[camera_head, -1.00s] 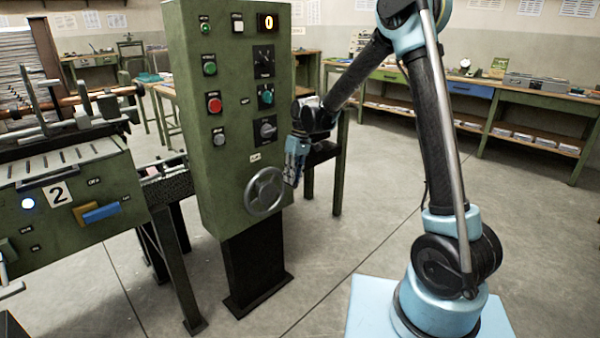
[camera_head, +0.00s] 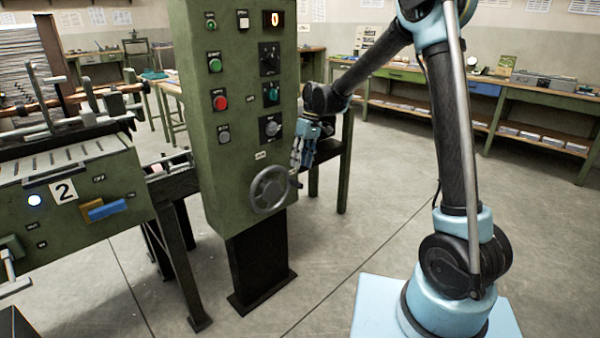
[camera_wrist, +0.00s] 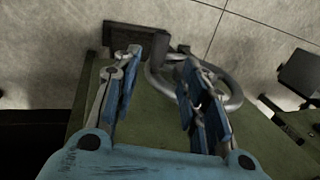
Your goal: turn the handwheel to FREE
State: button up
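The handwheel (camera_head: 270,191) is a grey metal wheel low on the front of the green control cabinet (camera_head: 226,160). A small label (camera_head: 261,155) above it is too small to read. In the wrist view the wheel's rim (camera_wrist: 237,99) lies behind and to the right of my right finger, which hides part of it. My gripper (camera_head: 298,165) hangs fingers-down just above and right of the wheel in the head view. I cannot tell whether a finger touches the rim.
A green machine (camera_head: 75,200) marked 2 stands left. The floor (camera_head: 340,240) in front is clear.

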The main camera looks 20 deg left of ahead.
jog(key=v, duration=0.6)
jog(key=shift+r, duration=0.15)
jog(key=shift+s, duration=0.1)
jog(key=c, duration=0.8)
jog(key=shift+s+d+r+t, duration=0.1)
jog(key=shift+s+r+t, duration=0.1)
jog(key=shift+s+t, duration=0.1)
grip_shut()
jog(key=shift+s+d+r+t+y, duration=0.25)
jog(key=shift+s+r+t, duration=0.15)
jog(key=shift+s+t, duration=0.35)
jog(key=shift+s+d+r+t+y, duration=0.3)
jog(key=shift+s+t, duration=0.3)
jog(key=shift+s, duration=0.25)
jog(key=shift+s+d+r+t+y, duration=0.2)
jog(key=shift+s+r+t, duration=0.25)
jog(key=shift+s+t, duration=0.3)
